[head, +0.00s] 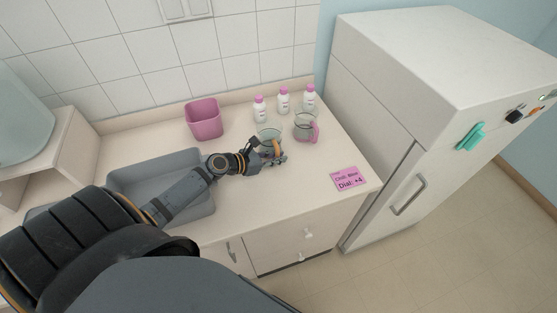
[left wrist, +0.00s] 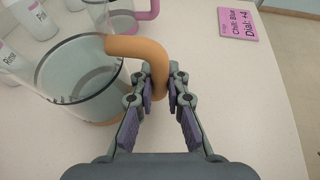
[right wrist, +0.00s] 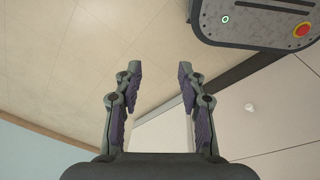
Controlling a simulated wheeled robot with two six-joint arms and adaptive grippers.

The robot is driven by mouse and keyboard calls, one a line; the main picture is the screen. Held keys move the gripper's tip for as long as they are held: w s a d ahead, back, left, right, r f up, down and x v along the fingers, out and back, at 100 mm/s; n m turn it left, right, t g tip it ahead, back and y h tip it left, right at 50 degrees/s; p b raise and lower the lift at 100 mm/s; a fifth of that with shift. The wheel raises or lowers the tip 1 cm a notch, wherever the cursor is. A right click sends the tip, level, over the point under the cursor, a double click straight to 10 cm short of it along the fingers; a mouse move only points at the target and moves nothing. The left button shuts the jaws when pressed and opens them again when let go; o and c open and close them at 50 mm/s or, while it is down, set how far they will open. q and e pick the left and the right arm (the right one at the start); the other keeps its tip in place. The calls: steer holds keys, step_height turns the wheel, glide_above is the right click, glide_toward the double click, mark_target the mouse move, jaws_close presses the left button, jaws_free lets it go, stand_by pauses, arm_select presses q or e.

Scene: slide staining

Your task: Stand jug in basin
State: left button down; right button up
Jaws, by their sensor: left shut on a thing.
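A clear glass jug with an orange handle (head: 267,135) stands upright on the counter; it also shows in the left wrist view (left wrist: 75,75). My left gripper (head: 277,153) is shut on the orange handle, with its fingers (left wrist: 159,88) on either side of the handle's bend. A second clear jug with a pink handle (head: 303,127) stands just to the right. The grey basin (head: 150,170) is set in the counter to the left, partly hidden by my left arm. My right gripper (right wrist: 157,75) is open and empty, away from the counter.
Several white bottles with pink caps (head: 284,100) stand behind the jugs. A pink bin (head: 204,120) stands behind the basin, near the wall. A pink note (head: 348,179) lies at the counter's front right. A white fridge (head: 400,120) borders the right side.

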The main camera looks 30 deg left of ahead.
arm_select(q)
steer(key=c, duration=1.7)
jaws_free()
steer(key=shift+a, duration=0.15)
steer(key=shift+o, duration=1.7)
steer(key=v, duration=0.4)
steer(key=shift+s, duration=0.25)
steer(key=shift+s+a+r+p, duration=0.45)
steer(key=shift+s+r, duration=0.15)
steer(key=shift+s, duration=0.1)
steer(key=shift+s+a+r+p, duration=0.15)
steer(key=shift+s+a+p, duration=0.15)
steer(key=shift+s+p, duration=0.15)
arm_select(e)
steer(key=shift+s+d+r, duration=0.1)
steer(key=shift+s+r, duration=0.35)
steer(key=shift+s, duration=0.25)
steer(key=shift+s+d+r, duration=0.1)
steer(key=shift+s+r, duration=0.3)
steer(key=shift+s, duration=0.25)
